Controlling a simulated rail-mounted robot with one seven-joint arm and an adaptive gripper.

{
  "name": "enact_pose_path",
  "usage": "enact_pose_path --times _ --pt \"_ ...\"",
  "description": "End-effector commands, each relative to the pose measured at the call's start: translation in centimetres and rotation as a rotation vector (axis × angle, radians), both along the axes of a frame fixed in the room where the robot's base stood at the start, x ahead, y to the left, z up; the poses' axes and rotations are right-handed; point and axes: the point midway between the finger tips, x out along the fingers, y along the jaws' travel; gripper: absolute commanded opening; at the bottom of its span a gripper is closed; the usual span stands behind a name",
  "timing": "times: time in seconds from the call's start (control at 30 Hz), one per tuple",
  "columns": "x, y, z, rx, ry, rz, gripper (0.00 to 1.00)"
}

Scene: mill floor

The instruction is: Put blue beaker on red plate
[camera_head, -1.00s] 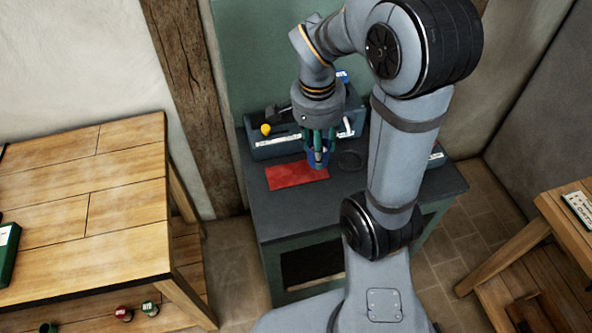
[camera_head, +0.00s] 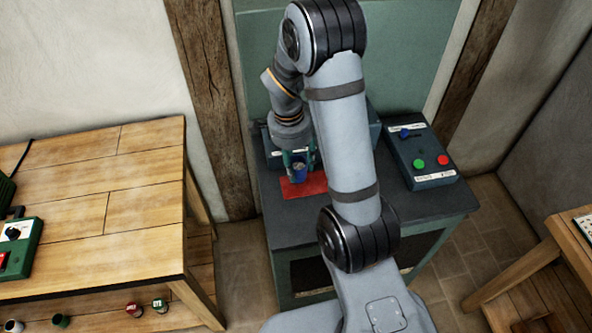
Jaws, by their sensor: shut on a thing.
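The blue beaker (camera_head: 299,174) is between the fingers of my gripper (camera_head: 298,165), which is shut on it. The beaker looks roughly upright, with its open top showing. It appears over the red plate (camera_head: 318,184), a flat red rectangle on the dark table. I cannot tell whether the beaker touches the plate or is held a little above it. My arm hides part of the table to the right of the plate.
A control box (camera_head: 418,158) with green and red buttons stands on the dark table (camera_head: 425,205) at right. Another box (camera_head: 272,150) is behind my gripper, partly hidden. A wooden table (camera_head: 110,225) stands at left, with small pots on its lower shelf.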

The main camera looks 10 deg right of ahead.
Motion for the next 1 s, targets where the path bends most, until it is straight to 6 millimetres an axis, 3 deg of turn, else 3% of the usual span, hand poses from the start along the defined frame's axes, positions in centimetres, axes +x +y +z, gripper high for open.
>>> enact_pose_path --times 0.13,0.43,0.87,0.9,1.0 --pt "0.5 0.4 -0.6 0.0 0.001 0.001 0.1" --pt "0.4 0.4 -4.3 -0.001 0.002 0.001 0.1" --pt "0.5 0.4 -4.9 0.0 -0.001 0.0 0.1" --pt "0.4 0.4 -4.8 0.0 0.0 0.0 0.4" --pt "0.4 0.4 -4.7 0.0 0.0 0.0 0.46"
